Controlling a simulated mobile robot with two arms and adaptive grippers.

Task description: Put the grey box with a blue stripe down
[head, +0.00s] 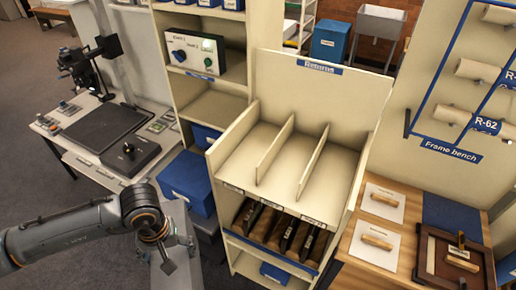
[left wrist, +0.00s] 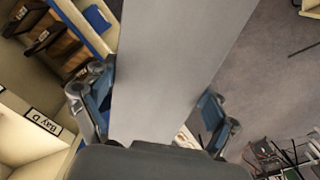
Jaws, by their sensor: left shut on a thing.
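My left gripper (head: 168,250) is at the lower left of the head view, in front of the Returns shelf. It is shut on a plain grey box (head: 186,270), which hangs off the floor. In the left wrist view the box (left wrist: 180,50) fills the middle as a long grey face, with the blue-padded fingers of my left gripper (left wrist: 152,108) on both sides. No blue stripe shows on the visible faces. My right gripper is in neither view.
The Returns shelf (head: 290,62) has empty upper slots split by dividers; dark files (head: 288,236) fill its lower bay. Blue boxes (head: 188,182) stand left of it. A copy stand table (head: 105,128) is at left, a wooden frame bench (head: 400,195) at right.

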